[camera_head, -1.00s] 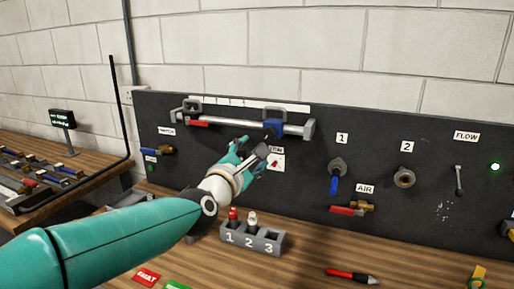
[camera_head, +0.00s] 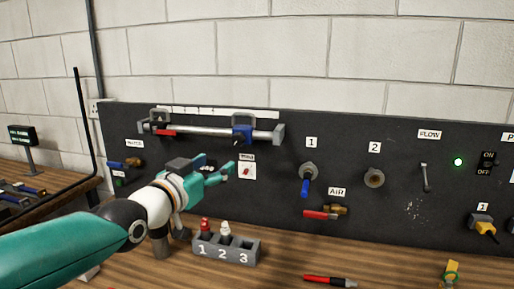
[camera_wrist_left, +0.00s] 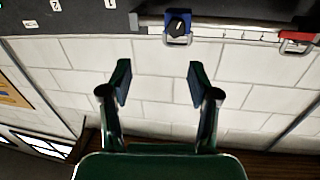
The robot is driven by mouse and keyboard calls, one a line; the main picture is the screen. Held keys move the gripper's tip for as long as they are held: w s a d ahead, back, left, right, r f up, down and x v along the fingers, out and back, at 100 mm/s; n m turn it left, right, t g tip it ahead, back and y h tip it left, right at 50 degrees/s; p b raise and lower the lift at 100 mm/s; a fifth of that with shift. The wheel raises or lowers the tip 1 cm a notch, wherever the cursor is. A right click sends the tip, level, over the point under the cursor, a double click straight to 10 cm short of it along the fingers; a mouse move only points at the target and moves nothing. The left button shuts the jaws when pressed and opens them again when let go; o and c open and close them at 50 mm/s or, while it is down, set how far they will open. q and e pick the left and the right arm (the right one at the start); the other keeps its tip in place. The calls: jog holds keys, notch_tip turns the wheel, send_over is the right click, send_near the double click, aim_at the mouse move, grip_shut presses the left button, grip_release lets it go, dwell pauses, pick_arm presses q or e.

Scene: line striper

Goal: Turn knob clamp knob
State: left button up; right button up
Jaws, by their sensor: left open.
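The knob clamp is the blue clamp (camera_head: 242,133) on the right half of a silver rail (camera_head: 205,132) on the dark panel. In the left wrist view the blue clamp (camera_wrist_left: 168,17) shows near the top edge, with its black knob (camera_wrist_left: 179,27) facing the camera. My left gripper (camera_head: 233,172) is below the clamp in the head view, apart from it. In the left wrist view its fingers (camera_wrist_left: 158,82) are spread with nothing between them. The right gripper is not in view.
A second clamp with a red handle (camera_head: 165,132) sits at the rail's left end. A small rack (camera_head: 226,250) marked 1, 2, 3 stands on the bench. A blue-handled valve (camera_head: 305,187) and a red-handled air valve (camera_head: 320,215) project from the panel to the right.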

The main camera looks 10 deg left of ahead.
pick_arm(q)
jog(key=a, duration=0.2)
jog(key=y+p, duration=0.1)
jog(key=p, duration=0.5)
send_near(237, 141)
jog(key=shift+n, duration=0.3)
jog(key=w, duration=0.3)
jog(key=w+d, duration=0.1)
jog(key=w, duration=0.4)
jog(key=shift+w+d+f, duration=0.1)
jog(key=shift+w+d, duration=0.05)
jog(key=shift+w, duration=0.2)
jog(key=shift+w+d+f+p, duration=0.1)
jog(key=shift+w+p, duration=0.25)
jog(key=shift+w, duration=0.15)
